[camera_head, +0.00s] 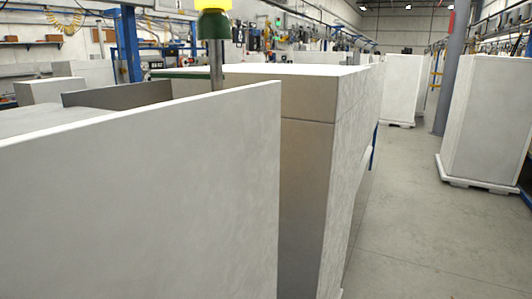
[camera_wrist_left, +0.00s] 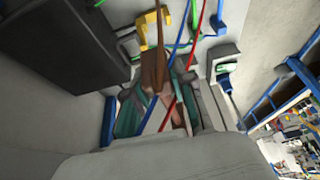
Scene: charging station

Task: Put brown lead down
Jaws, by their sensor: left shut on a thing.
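In the left wrist view, my left gripper (camera_wrist_left: 158,92) is shut on the brown lead (camera_wrist_left: 154,68). The lead runs up from between the fingers towards a yellow part (camera_wrist_left: 151,32). The fingers partly hide the lead, and I cannot tell whether its end touches anything. Neither gripper nor the lead shows in the head view. My right gripper is in neither view.
In the left wrist view, a red cable (camera_wrist_left: 196,38) and a blue cable (camera_wrist_left: 151,114) pass close to the lead. A dark box (camera_wrist_left: 65,45) stands at left. In the head view, a large pale panel (camera_head: 150,200) fills the front left; clear floor (camera_head: 410,220) lies at right.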

